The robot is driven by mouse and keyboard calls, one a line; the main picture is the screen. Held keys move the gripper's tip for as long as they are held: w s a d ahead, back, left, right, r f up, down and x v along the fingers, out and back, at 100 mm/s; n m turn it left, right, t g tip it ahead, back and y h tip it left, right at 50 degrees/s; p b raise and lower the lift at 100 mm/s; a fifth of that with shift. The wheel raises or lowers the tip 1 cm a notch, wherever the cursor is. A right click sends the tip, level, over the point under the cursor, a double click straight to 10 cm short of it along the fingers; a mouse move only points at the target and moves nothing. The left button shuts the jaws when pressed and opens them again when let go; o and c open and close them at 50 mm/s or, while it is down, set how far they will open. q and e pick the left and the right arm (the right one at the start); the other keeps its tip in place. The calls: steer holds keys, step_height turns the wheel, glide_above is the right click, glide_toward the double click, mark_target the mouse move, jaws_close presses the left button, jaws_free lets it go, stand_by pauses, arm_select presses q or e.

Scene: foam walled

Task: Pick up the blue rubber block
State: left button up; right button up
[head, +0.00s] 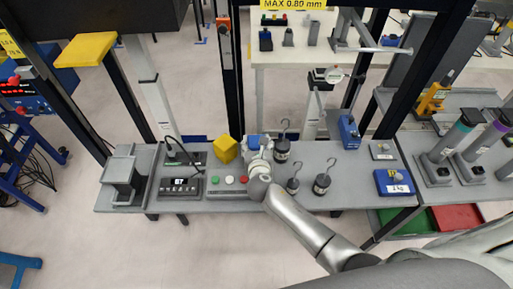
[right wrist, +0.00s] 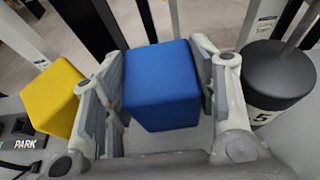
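The blue rubber block (right wrist: 162,85) stands between the two fingers of my right gripper (right wrist: 163,100) in the right wrist view. The left finger pad is very close to its left face and the right pad is close to its right face. I see no clear grip on it, and contact is hard to tell. In the head view the blue block (head: 254,142) shows just beyond my right gripper (head: 258,155), on the grey bench top (head: 225,190). The fingers partly hide it there. My left gripper is not in view.
A yellow block (head: 225,149) sits left of the blue one. Dark hooked weights (head: 282,150) stand close on the right, one also large in the wrist view (right wrist: 277,75). A button strip (head: 228,181) lies in front. A dark upright post (head: 229,80) rises behind.

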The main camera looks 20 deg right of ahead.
steer(key=shift+c, duration=0.9)
steer(key=shift+r, duration=0.2)
